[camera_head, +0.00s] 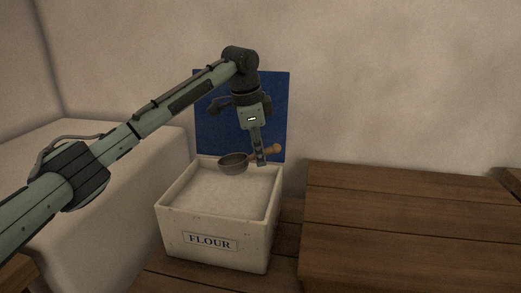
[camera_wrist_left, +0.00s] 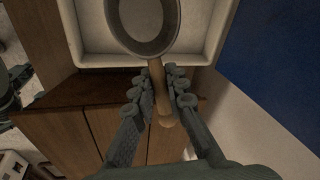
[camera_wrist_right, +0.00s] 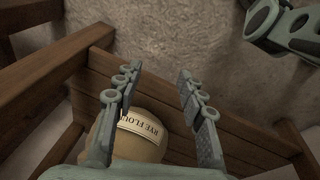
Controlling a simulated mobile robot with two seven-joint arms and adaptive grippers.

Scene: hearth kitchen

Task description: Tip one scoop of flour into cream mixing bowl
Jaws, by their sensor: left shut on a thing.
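The scoop (camera_head: 233,164) is a dark round cup with a wooden handle (camera_head: 273,150). My left gripper (camera_head: 261,162) is shut on the handle and holds the scoop over the open white flour bin (camera_head: 213,252), near its back right. In the left wrist view the handle (camera_wrist_left: 164,110) lies between the fingers (camera_wrist_left: 160,72) and the cup (camera_wrist_left: 142,22) faces the camera. The cup's inside looks grey; I cannot tell whether it holds flour. Pale flour (camera_head: 215,190) fills the bin. My right gripper (camera_wrist_right: 160,72) is open and empty. The cream mixing bowl is in none of the views.
The bin's blue lid (camera_head: 275,100) stands upright behind it. A bare wooden top (camera_head: 400,215) lies to its right, and a pale block (camera_head: 110,150) to its left. In the right wrist view a rounded container labelled rye flour (camera_wrist_right: 143,140) shows beyond the open fingers, beside wooden boards.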

